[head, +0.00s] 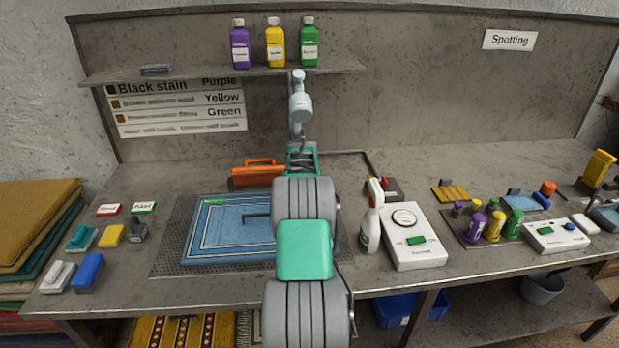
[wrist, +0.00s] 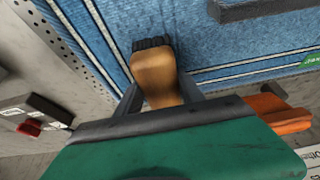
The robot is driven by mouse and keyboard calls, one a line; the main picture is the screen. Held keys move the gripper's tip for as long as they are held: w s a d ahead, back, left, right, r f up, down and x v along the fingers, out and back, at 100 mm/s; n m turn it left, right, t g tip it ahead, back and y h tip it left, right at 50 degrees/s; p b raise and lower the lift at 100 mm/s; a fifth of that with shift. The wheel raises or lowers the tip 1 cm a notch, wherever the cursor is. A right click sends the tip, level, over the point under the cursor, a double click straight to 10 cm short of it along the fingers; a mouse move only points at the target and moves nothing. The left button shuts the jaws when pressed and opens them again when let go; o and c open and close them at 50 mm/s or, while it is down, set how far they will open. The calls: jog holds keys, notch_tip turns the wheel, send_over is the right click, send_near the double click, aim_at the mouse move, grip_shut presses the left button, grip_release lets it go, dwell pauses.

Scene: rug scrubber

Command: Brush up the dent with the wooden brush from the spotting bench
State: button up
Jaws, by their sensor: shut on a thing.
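My gripper (wrist: 160,92) is shut on the wooden brush (wrist: 157,72), whose tan handle shows between the fingers in the wrist view. Its dark bristles point away from my gripper, over the blue rug (wrist: 110,25); I cannot tell whether they touch it. In the head view the blue rug (head: 232,228) with pale border lines lies on a perforated panel (head: 172,240), and my arm hides the brush, my gripper and the rug's right part. I cannot make out the dent.
A dark bar (wrist: 260,8) lies over the rug. An orange tool (head: 257,173) is behind the rug. A spray bottle (head: 371,222) and white machine (head: 413,238) stand to the right. Sponges and brushes are at left. A shelf (head: 200,72) holds three bottles.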

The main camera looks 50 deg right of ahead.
jog(key=shift+w+a+f, duration=0.1)
jog(key=shift+w+a, duration=0.25)
jog(key=shift+a, duration=0.15)
jog(key=r, duration=0.2)
jog(key=shift+w+r+p, duration=0.25)
jog(key=shift+r+p, duration=0.05)
jog(key=shift+s+d+r+p, duration=0.1)
jog(key=shift+s+r+p, duration=0.2)
jog(key=shift+r, duration=0.3)
jog(key=shift+r+p, duration=1.2)
jog(key=shift+r, duration=1.15)
